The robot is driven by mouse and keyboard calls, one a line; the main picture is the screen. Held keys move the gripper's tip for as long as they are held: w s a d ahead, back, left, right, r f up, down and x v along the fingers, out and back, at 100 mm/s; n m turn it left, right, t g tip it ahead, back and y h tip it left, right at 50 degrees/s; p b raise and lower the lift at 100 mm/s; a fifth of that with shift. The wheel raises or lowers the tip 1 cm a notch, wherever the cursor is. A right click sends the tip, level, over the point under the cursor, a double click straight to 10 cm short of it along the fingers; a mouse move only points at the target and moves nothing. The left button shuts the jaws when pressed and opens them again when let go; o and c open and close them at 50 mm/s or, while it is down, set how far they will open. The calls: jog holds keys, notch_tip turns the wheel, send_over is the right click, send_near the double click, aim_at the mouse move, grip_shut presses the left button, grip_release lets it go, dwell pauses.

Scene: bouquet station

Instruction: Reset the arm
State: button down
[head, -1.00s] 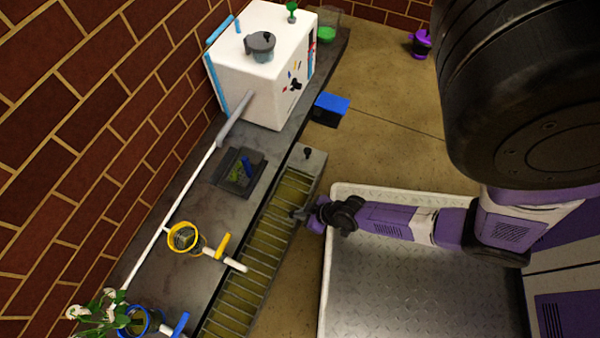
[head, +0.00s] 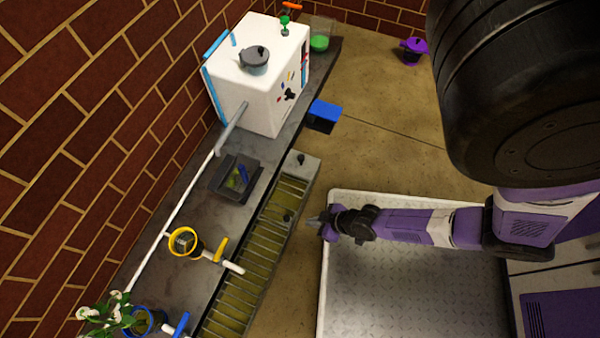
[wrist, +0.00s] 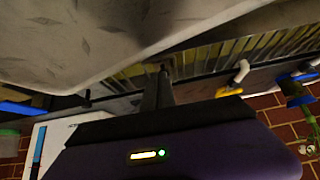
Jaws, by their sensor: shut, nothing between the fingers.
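My gripper (head: 316,221) is at the end of my purple arm, over the left edge of the metal platform in the head view. Its fingers point left, toward the slatted trough (head: 250,270). In the wrist view my gripper (wrist: 163,72) shows as a dark pair of fingers closed together, with nothing held. The gripper is apart from the trough and the counter.
A grey counter (head: 195,218) runs along the brick wall. It carries a white machine (head: 255,90), a dark tray (head: 222,190), a yellow-rimmed pot (head: 185,241) and a blue-rimmed pot (head: 143,322) with flowers. The metal platform (head: 420,290) is bare. A purple bucket (head: 413,50) stands on the floor.

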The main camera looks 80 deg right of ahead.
jog(key=shift+s+a+r, duration=0.15)
jog(key=shift+s+a, duration=0.1)
jog(key=shift+s, duration=0.55)
jog(key=shift+s+a+r, duration=0.15)
jog(key=shift+s+a, duration=0.05)
jog(key=shift+s, duration=0.6)
